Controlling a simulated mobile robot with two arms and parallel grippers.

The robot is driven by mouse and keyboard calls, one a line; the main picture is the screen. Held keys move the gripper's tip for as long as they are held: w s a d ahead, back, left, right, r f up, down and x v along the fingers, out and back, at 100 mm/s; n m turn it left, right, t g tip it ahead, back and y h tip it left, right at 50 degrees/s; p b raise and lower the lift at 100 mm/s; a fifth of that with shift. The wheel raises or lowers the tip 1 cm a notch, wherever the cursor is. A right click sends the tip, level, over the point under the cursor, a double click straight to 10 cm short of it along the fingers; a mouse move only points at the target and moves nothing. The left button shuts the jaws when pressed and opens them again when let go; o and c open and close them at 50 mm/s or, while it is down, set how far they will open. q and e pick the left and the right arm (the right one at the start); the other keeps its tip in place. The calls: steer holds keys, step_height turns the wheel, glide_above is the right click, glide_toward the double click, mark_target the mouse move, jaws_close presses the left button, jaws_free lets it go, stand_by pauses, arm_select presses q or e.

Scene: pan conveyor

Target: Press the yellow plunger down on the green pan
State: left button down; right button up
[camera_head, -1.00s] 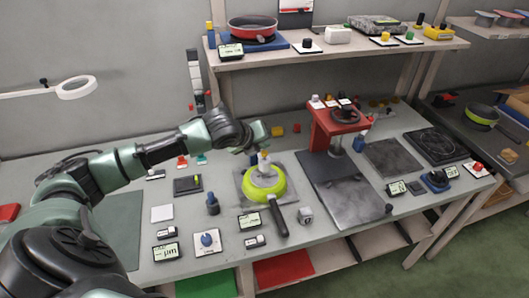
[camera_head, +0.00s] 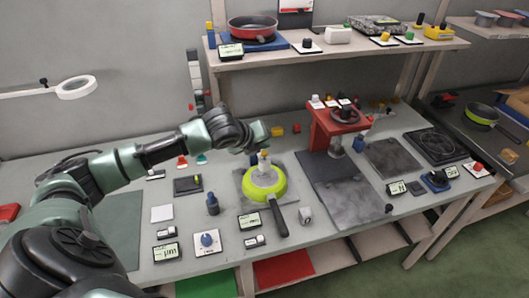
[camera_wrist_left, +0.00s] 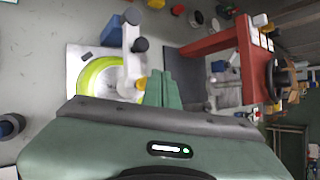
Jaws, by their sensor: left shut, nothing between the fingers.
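The green pan (camera_head: 275,192) sits on a grey plate in the middle of the bench, its dark handle toward the front. It also shows in the left wrist view (camera_wrist_left: 84,82). A white device stands at the pan's back, with the yellow plunger (camera_head: 264,153) on top. In the left wrist view the yellow plunger (camera_wrist_left: 141,82) shows just left of my fingertips. My left gripper (camera_head: 258,149) is shut and empty, at the plunger's top. I cannot tell whether it touches the plunger. My right gripper is not in view.
A red press (camera_head: 325,122) stands right of the pan, beside a dark slab (camera_head: 345,190). A blue-knobbed box (camera_head: 207,241), small displays and a dark blue bottle (camera_head: 212,204) lie left and in front. A shelf (camera_head: 330,49) with a red pan (camera_head: 252,27) is behind.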

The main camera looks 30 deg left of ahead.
mark_target(263, 154)
arm_select(q)
steer(key=shift+f, duration=0.15)
steer(key=shift+f+p, duration=0.25)
steer(key=shift+p, duration=0.05)
steer(key=shift+f+b, duration=0.4)
steer(key=shift+f, duration=0.65)
stand_by(1.1)
steer(key=shift+s+d+f, duration=0.1)
steer(key=shift+s+f, duration=0.15)
steer(key=shift+f, duration=0.25)
stand_by(0.4)
steer(key=shift+w+r+p, duration=0.2)
steer(key=shift+r+p, duration=1.35)
steer(key=shift+r, duration=0.1)
steer(key=shift+w, duration=0.1)
